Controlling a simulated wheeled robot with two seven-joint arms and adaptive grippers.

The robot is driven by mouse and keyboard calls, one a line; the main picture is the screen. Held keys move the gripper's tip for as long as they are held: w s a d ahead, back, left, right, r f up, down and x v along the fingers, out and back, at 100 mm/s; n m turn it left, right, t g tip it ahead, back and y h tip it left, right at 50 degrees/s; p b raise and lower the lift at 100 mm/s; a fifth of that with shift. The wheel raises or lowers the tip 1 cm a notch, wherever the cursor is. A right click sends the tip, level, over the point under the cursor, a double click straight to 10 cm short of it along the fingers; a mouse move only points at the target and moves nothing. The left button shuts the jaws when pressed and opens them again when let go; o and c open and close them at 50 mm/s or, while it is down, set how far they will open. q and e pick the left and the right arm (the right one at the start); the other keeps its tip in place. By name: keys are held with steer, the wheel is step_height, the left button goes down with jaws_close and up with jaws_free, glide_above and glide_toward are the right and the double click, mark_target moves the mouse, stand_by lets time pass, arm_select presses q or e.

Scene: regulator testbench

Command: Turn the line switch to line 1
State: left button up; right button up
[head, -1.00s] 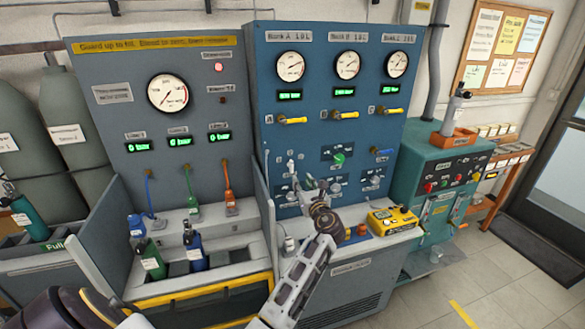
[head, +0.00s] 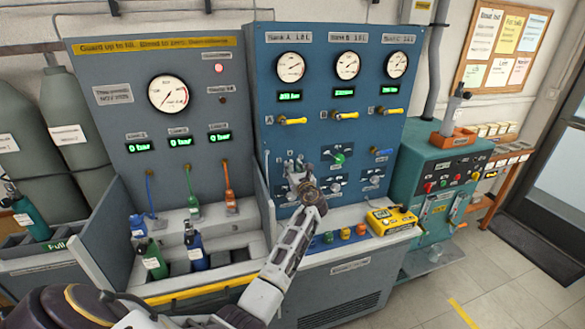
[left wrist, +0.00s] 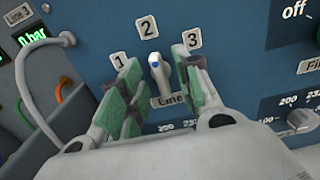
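The line switch (left wrist: 157,75) is a small pale lever with a blue dot on the blue panel, in the left wrist view. Its blue-dotted end points up, about toward the label 2 (left wrist: 147,27). The label 1 (left wrist: 119,60) is to its left and the label 3 (left wrist: 193,40) to its right. My left gripper (left wrist: 158,85) is open, with one green-padded finger on each side of the switch. I see a gap on both sides. In the head view, my left gripper (head: 298,166) is at the panel and hides the switch. My right gripper is not in view.
The blue panel (head: 270,135) carries gauges, yellow-handled valves and a green knob (head: 339,158) right of my gripper. A grey side wall (head: 262,195) stands left of my arm. A yellow device (head: 391,219) sits on the ledge. A grey hose (left wrist: 25,85) loops at left in the wrist view.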

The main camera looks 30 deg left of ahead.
arm_select(q)
steer(key=shift+w+a, duration=0.35)
steer(key=shift+a, duration=0.05)
jaws_close()
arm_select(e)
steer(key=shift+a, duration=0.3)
